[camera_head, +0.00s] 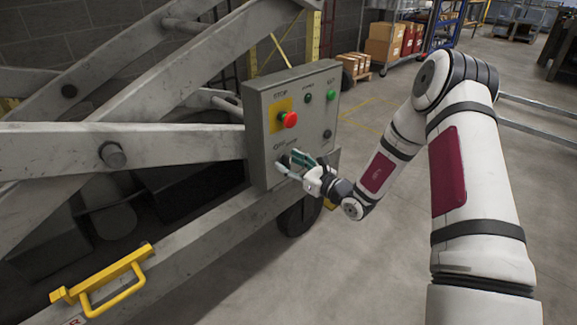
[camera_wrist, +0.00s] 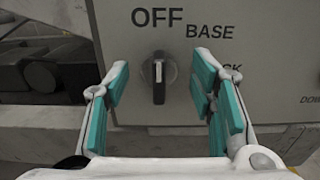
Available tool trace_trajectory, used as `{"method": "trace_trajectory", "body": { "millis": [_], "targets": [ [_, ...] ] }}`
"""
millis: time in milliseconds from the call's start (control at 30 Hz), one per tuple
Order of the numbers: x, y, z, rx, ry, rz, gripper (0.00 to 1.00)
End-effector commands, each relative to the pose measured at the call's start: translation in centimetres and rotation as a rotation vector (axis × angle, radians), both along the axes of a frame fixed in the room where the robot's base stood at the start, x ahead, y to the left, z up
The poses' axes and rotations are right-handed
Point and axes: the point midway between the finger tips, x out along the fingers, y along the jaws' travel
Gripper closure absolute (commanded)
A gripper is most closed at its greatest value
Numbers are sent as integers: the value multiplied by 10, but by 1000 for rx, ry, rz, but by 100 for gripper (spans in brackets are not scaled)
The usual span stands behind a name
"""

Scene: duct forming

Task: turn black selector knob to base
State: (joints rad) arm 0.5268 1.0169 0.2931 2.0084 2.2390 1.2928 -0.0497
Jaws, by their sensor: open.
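The black selector knob (camera_wrist: 158,78) is on the grey control panel in the wrist view. Its white pointer line stands upright, toward the word OFF; BASE is printed to the upper right of it. My gripper (camera_wrist: 160,95) is open, with one teal-padded finger to the left of the knob and one to the right, apart from it. In the head view, my gripper (camera_head: 287,164) is at the lower left of the control box (camera_head: 262,146), and its fingers largely hide the knob there.
The box carries a red stop button (camera_head: 289,119) on a yellow plate, a green button (camera_head: 331,96) and a dark button (camera_head: 327,134). Grey metal beams (camera_head: 170,142) lie left of the box. A yellow handle (camera_head: 115,285) is at lower left. Open floor lies to the right.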

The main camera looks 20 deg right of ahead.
Motion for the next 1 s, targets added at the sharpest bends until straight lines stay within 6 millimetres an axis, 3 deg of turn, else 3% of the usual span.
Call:
{"method": "trace_trajectory", "body": {
  "millis": [400,433,633,1000],
  "targets": [
    [8,5,1,1,0,0,49],
    [8,5,1,0,0,0,52],
    [8,5,0,1,0,0,95],
    [8,5,1,42,24,0,95]
  ]
}}
